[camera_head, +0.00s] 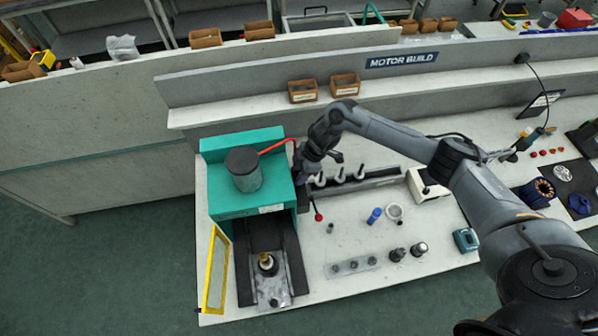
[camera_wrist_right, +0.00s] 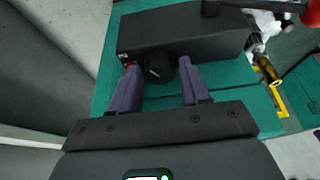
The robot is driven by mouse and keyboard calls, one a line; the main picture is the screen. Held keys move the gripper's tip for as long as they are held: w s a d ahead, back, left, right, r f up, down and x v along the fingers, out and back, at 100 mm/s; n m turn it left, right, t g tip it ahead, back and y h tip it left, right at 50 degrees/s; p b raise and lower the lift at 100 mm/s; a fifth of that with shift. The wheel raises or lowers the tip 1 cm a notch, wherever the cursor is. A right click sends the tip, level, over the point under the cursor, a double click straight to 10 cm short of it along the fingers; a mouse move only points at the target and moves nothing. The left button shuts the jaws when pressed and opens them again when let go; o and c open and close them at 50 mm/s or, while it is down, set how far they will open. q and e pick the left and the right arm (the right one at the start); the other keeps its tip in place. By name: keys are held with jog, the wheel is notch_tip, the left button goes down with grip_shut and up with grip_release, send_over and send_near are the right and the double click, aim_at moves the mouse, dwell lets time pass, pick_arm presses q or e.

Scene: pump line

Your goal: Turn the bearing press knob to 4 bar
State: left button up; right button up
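The bearing press is a teal machine (camera_head: 222,203) with a dark cylinder (camera_head: 243,168) on top, left of centre in the head view. On its right side my right gripper (camera_head: 300,172) is at the press, its fingers mostly hidden there. In the right wrist view a black control box (camera_wrist_right: 205,35) is fixed to the teal housing (camera_wrist_right: 110,75). A round black knob (camera_wrist_right: 158,68) sits on its face, between the fingers of my right gripper (camera_wrist_right: 159,66). The fingers are apart, with a gap on both sides of the knob. The knob's setting is too small to read. My left gripper is not in view.
A yellow-framed guard (camera_head: 216,270) stands open at the press's front left. A red-balled lever (camera_head: 319,217) hangs at its right. A part (camera_head: 267,262) stands in the press bay.

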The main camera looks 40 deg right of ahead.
jog(key=c, duration=0.7)
jog(key=shift+f+n+b, duration=0.1)
jog(key=shift+n+b, duration=0.2)
jog(key=shift+b, duration=0.1)
jog(key=shift+n+g, duration=0.3)
jog(key=shift+n, duration=0.1)
jog(key=o, duration=1.1)
jog(key=shift+c, duration=0.2)
jog(key=b+v, duration=0.1)
jog(key=v, duration=1)
